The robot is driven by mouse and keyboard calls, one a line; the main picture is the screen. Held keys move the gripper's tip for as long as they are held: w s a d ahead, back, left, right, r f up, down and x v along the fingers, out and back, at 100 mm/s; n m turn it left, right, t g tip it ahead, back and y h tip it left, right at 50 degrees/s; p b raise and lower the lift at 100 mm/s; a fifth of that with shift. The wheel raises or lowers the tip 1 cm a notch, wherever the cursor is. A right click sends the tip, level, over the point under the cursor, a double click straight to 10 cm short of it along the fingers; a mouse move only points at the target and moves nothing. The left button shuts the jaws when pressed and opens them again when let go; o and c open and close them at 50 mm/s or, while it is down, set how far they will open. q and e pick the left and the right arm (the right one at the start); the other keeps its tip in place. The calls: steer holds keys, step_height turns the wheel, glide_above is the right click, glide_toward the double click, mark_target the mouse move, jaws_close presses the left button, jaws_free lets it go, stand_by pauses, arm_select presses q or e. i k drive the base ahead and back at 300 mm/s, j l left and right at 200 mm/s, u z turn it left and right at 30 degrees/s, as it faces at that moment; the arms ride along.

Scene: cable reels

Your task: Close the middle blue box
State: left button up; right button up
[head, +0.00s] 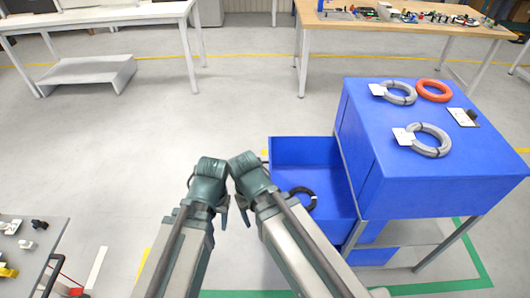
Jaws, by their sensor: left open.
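A blue box (303,150) sticks out to the left from the blue cabinet (425,185), open at the top like a pulled-out drawer. A black cable ring (311,204) lies in it, partly hidden by my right arm. My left gripper (207,188) is open and empty, left of the box and apart from it. My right gripper (250,185) is beside it, near the left edge of the box; its fingers are mostly hidden, and I cannot tell if it touches the box. More blue (372,257) shows low in the cabinet's frame.
A cluttered workbench (400,20) stands behind, a white table (100,17) at back left.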

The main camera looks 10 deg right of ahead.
mark_target(316, 163)
steer(key=i+j+z, duration=0.1)
steer(key=j+z, duration=0.75)
steer(key=i+j+z, duration=0.1)
steer(key=z, duration=0.2)
steer(key=j+z, duration=0.3)
